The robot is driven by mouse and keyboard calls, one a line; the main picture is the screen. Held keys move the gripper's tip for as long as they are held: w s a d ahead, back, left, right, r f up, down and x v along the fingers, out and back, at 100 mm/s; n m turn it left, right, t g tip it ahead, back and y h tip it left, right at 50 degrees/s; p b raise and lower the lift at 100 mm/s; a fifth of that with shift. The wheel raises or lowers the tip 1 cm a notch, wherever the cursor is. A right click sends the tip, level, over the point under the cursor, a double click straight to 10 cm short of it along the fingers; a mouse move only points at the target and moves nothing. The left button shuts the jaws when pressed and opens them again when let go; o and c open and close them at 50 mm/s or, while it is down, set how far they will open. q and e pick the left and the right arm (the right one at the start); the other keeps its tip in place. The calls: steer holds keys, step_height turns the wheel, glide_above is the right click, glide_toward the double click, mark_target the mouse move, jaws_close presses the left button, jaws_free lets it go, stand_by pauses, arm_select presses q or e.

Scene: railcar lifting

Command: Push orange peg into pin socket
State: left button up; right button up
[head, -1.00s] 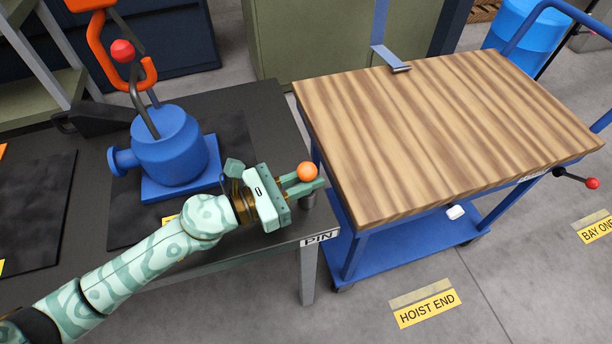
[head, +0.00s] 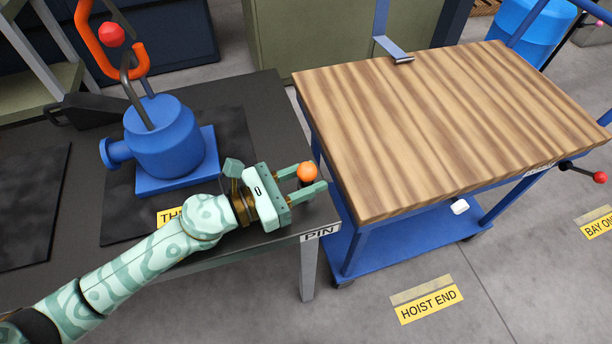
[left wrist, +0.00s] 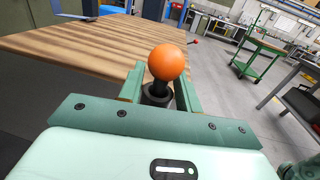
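The orange peg has an orange ball top (head: 307,172) and a dark shaft. It stands upright at the right front corner of the dark table, near the PIN label (head: 320,233). In the left wrist view the orange peg (left wrist: 167,62) stands in a dark round pin socket (left wrist: 156,95); its depth there is hidden. My left gripper (head: 309,180) is open, with one finger on each side of the peg. The left wrist view shows gaps between the fingers and the shaft. My right gripper is not in view.
A blue jack-like device (head: 163,140) with an orange hook (head: 88,40) stands behind on the dark table (head: 255,100). A blue cart with a striped wooden top (head: 440,125) stands close on the right. Grey floor lies in front.

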arm_select(q)
steer(key=shift+f, duration=0.1)
stand_by(0.4)
steer(key=b+v, duration=0.1)
steer(key=v, duration=1.5)
steer(key=shift+a, duration=0.2)
steer(key=shift+s+d, duration=0.1)
steer(key=shift+s, duration=0.05)
